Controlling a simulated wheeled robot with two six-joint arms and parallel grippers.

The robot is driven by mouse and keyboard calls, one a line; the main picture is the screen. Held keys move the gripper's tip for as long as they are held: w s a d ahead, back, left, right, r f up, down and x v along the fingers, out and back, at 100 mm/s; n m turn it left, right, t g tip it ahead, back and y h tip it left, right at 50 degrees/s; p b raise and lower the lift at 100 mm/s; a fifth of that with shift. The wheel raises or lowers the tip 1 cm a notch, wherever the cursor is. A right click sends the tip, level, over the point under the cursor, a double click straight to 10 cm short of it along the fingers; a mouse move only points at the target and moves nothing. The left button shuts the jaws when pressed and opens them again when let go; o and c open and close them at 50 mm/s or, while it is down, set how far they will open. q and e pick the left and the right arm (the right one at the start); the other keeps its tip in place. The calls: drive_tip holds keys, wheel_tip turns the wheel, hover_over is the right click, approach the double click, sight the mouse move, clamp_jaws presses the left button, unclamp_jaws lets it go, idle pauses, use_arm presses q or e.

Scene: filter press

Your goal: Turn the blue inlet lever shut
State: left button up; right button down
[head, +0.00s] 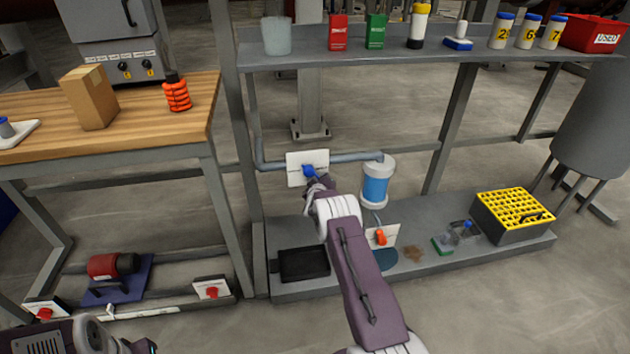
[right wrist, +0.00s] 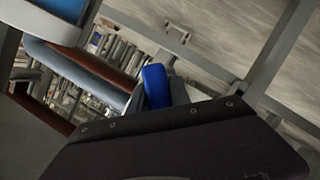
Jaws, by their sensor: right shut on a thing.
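The blue inlet lever (head: 309,171) sits on a white plate (head: 294,160) on the grey pipe, left of the filter housing (head: 376,184) with its blue band. My right gripper (head: 316,184) reaches up to the lever and is shut on it; its fingers partly cover the lever in the head view. In the right wrist view the blue lever (right wrist: 156,86) stands between the two fingers. Only a part of my left arm shows at the bottom left of the head view; its gripper is out of the frame.
An orange lever (head: 381,237) sits on a lower white plate right of my right arm. The upper shelf (head: 400,50) holds bottles and boxes.

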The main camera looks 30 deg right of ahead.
drive_tip(key=shift+d+r+n, duration=0.15)
drive_tip(key=shift+n, duration=0.15)
drive_tip(key=shift+r+h, duration=0.1)
drive_tip(key=shift+h, duration=0.2)
drive_tip(key=c, duration=1.2)
unclamp_jaws()
drive_tip(key=p+v, duration=0.1)
drive_tip(key=v, duration=0.8)
